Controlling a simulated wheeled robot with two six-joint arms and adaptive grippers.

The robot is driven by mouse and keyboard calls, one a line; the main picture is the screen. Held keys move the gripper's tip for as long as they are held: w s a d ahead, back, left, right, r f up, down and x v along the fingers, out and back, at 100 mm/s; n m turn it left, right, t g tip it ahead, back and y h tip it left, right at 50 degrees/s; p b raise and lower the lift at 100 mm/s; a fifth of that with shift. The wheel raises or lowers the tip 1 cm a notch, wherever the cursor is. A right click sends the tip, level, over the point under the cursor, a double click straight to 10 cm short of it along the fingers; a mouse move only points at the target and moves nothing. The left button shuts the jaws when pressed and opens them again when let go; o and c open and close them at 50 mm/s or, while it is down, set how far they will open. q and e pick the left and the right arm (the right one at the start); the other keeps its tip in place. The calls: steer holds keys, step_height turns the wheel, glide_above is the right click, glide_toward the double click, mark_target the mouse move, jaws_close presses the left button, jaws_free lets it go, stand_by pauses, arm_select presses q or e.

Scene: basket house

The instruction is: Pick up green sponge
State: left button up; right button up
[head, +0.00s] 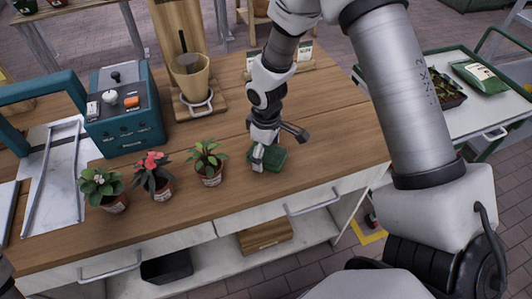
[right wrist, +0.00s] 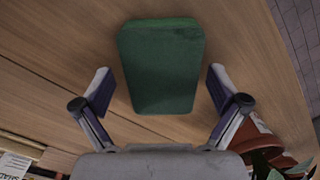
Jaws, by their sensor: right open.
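The green sponge (head: 279,160) lies on the wooden tabletop (head: 330,150), right of the potted plants. In the right wrist view the sponge (right wrist: 161,64) is a dark green block with rounded corners. My right gripper (right wrist: 161,88) is open, with one finger on each side of the sponge and a gap to both. In the head view my right gripper (head: 273,150) is over the sponge and hides part of it. I cannot tell its exact height above the table. My left gripper is not in view.
Three potted plants (head: 210,163) stand in a row left of the sponge; one pot (right wrist: 250,130) is close to the right finger in the wrist view. A teal machine (head: 130,135) and a wooden stand with a cone (head: 189,75) are behind. The table right of the sponge is clear.

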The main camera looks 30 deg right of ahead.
steer(key=shift+s+r, duration=0.25)
steer(key=shift+s, duration=0.1)
steer(key=c, duration=0.8)
steer(key=shift+w+f, duration=0.1)
steer(key=shift+w, duration=0.1)
steer(key=shift+c, duration=0.3)
